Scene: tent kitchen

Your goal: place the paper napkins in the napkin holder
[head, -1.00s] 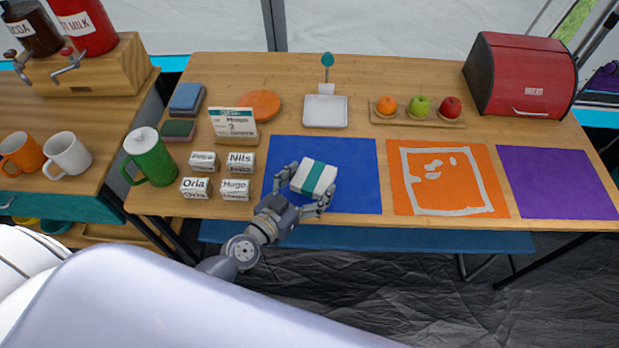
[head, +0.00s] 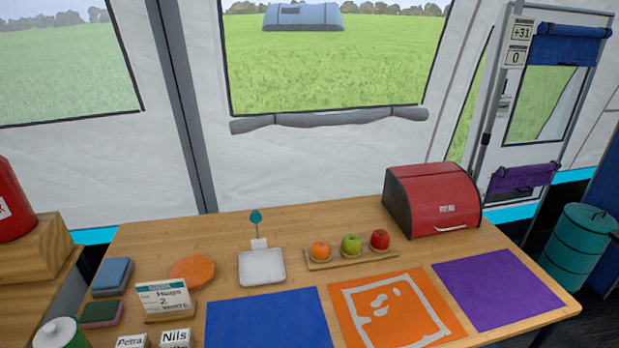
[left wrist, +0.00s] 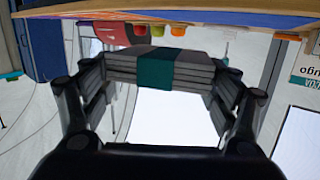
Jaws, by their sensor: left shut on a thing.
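The paper napkins (left wrist: 158,72) are a stack with a teal band around its middle, seen in the left wrist view. My left gripper (left wrist: 163,88) is shut on the stack, with fingers at its two sides. The gripper and napkins are outside the head view. A white square tray with a teal-knobbed post (head: 262,267), which looks like the napkin holder, stands on the table in the head view. No napkins show in it. My right gripper is in neither view.
A fruit board (head: 350,258) and red bread box (head: 432,200) stand right of the tray. An orange disc (head: 191,270) and name sign (head: 164,299) are left of it. Blue (head: 268,322), orange (head: 422,308) and purple (head: 497,289) mats lie in front.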

